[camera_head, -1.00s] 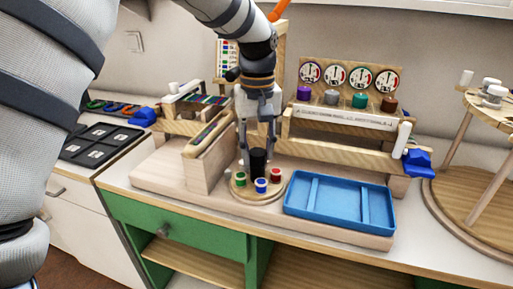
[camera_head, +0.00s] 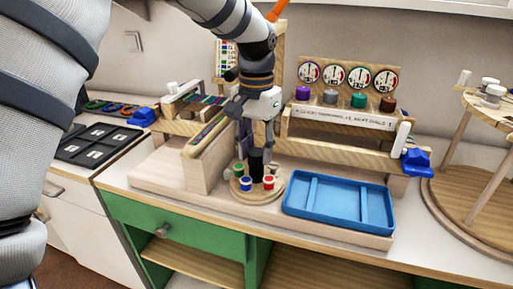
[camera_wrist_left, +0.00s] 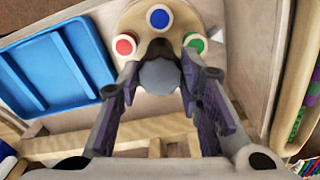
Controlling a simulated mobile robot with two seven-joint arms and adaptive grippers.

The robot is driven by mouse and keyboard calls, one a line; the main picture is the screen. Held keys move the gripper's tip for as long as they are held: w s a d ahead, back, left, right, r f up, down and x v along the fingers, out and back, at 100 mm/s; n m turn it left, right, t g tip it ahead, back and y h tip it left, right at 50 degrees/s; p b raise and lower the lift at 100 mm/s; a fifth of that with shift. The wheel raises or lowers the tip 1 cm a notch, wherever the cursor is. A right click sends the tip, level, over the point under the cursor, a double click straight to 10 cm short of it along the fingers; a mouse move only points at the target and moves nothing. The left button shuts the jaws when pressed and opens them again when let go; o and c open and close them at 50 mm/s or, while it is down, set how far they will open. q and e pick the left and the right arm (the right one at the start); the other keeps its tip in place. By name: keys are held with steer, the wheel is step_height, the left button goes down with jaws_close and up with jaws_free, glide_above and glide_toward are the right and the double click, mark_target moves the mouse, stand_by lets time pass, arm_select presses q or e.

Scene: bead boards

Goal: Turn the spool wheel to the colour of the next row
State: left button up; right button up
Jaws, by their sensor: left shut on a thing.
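The spool wheel (camera_head: 243,196) is a round wooden disc on the wooden base, with a dark knob (camera_head: 256,164) upright at its middle. Around the knob stand a blue spool (camera_head: 246,184), a red spool (camera_head: 268,182) and a green spool (camera_head: 238,169). My left gripper (camera_head: 257,146) points down from above and is shut on the knob. In the left wrist view the knob's grey top (camera_wrist_left: 160,76) sits between the fingers, with the blue spool (camera_wrist_left: 158,18) beyond it, red to its left and green to its right. The wheel's far side is partly hidden.
A blue tray (camera_head: 338,178) lies just right of the wheel. A wooden block with a sloped bead board (camera_head: 205,134) stands to the left. Behind are a wooden rail and dials (camera_head: 334,75) above coloured knobs. A colour chart (camera_head: 229,56) is partly behind my arm.

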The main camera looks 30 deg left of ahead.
arm_select(q)
steer(key=shift+m, duration=0.3)
stand_by(0.4)
steer(key=o, duration=1.2)
steer(key=shift+c, duration=0.2)
steer(key=shift+r, duration=0.1)
step_height(320, 180, up, 12)
